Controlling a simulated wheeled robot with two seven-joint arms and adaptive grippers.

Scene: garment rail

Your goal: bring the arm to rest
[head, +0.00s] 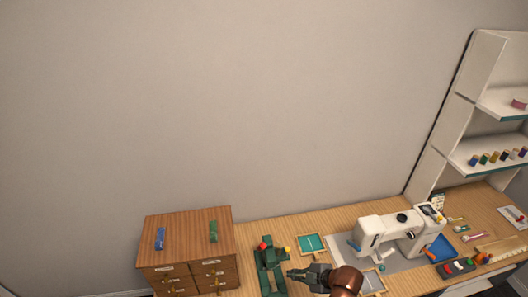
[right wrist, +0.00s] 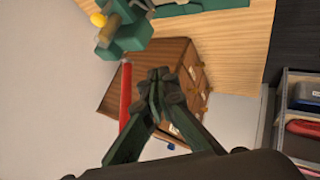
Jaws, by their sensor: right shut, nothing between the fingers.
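My right gripper (head: 291,274) shows at the bottom middle of the head view, above the front of the table by a green stand. In the right wrist view its fingers (right wrist: 155,82) meet at the tips, and nothing is held between them. The brown wooden drawer cabinet (right wrist: 170,75) lies behind the fingers there. My left gripper is in neither view.
The drawer cabinet (head: 187,243) carries a blue and a green piece on top. The green stand (head: 268,268) has red and yellow knobs. A white sewing machine (head: 385,233) stands to the right, near white shelves (head: 440,130) with spools. The wall above is bare.

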